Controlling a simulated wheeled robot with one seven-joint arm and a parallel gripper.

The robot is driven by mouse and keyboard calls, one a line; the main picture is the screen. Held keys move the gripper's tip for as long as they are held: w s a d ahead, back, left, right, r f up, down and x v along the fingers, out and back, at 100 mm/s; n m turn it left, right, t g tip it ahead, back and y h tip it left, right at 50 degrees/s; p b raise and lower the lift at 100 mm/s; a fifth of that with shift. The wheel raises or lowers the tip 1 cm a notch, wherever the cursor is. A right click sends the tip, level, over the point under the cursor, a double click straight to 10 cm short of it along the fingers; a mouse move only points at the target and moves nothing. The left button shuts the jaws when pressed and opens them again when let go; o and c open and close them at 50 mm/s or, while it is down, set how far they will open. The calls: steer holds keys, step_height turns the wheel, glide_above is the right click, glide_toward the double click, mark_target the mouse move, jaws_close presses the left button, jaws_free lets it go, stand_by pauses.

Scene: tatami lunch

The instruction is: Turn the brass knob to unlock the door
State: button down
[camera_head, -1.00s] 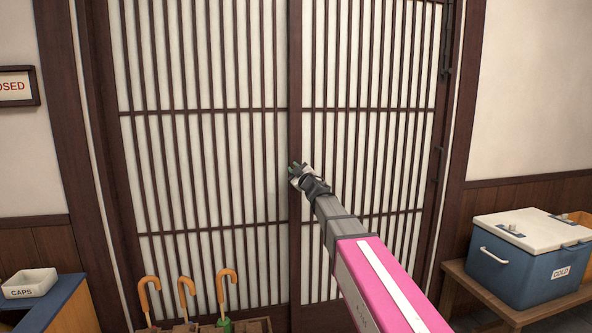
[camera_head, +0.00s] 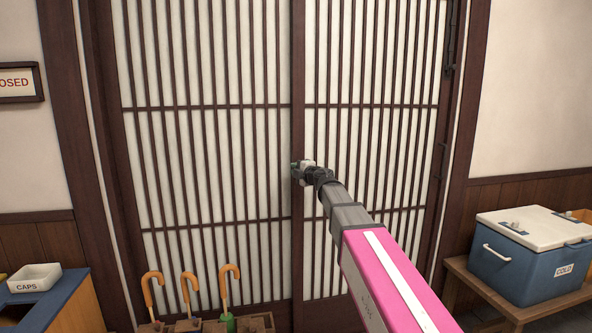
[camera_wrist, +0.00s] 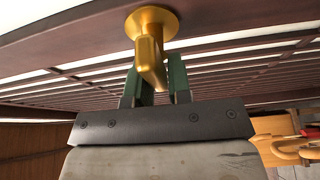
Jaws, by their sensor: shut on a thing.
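The brass knob (camera_wrist: 151,38) shows in the wrist view, with a round base on the dark wooden door stile and a flat turn piece standing out from it. My gripper (camera_wrist: 156,82) is shut on the turn piece, with one green-tipped finger on each side. In the head view my gripper (camera_head: 299,172) is at the middle stile of the lattice door (camera_head: 298,240). There the knob is hidden behind the gripper. The sliding door panels look closed.
A crate of umbrellas (camera_head: 186,290) with orange handles stands low in front of the left panel. A blue cooler (camera_head: 525,265) sits on a bench at right. A caps tray (camera_head: 36,278) is on a counter at left.

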steer(key=shift+d+f+n, duration=0.1)
steer(key=shift+n, duration=0.2)
stand_by(0.4)
steer(key=c, duration=1.1)
jaws_free()
steer(key=shift+w, duration=0.1)
steer(key=shift+c, duration=0.2)
steer(key=v, duration=1.1)
